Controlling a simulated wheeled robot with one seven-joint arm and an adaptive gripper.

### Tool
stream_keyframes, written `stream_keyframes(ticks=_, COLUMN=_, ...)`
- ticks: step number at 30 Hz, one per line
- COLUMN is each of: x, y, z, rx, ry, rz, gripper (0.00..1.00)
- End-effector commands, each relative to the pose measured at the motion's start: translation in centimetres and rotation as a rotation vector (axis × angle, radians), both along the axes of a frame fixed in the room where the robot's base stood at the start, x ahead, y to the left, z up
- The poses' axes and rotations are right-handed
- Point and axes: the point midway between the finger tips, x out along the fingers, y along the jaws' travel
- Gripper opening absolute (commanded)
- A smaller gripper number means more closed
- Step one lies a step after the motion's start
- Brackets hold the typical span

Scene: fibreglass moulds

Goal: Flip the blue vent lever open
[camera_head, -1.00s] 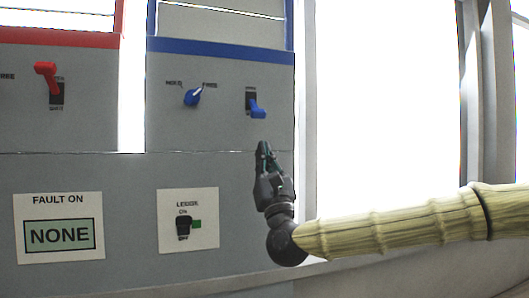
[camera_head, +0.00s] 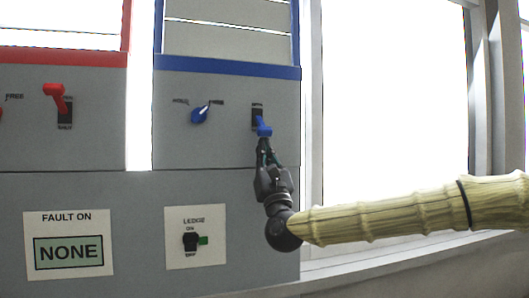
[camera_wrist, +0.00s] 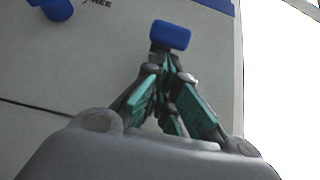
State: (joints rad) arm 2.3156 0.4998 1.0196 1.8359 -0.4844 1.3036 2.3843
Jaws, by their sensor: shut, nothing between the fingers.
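The blue vent lever (camera_head: 264,127) sits in a dark slot on the grey panel under the blue frame, its handle hanging at the slot's lower end. In the wrist view the blue lever handle (camera_wrist: 171,35) is just past my fingertips. My gripper (camera_head: 264,147) is shut and empty, its tips pointing up right below the lever handle. I cannot tell whether the tips touch the handle. My gripper also shows in the wrist view (camera_wrist: 168,64), where its tips partly cover the lever's lower side.
A blue knob (camera_head: 200,115) marked HOLD and FREE is left of the lever. A red lever (camera_head: 58,95) is on the left panel. Below are a LEDGE switch (camera_head: 190,241) and a FAULT ON sign (camera_head: 68,252) reading NONE. A bright window lies to the right.

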Motion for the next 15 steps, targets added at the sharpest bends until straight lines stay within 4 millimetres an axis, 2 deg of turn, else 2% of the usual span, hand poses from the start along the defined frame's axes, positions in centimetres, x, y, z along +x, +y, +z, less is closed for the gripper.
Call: stream_keyframes(ticks=15, x=-0.65, y=-0.2, z=0.42, rx=-0.021, ry=0.066, rz=0.001, gripper=0.0)
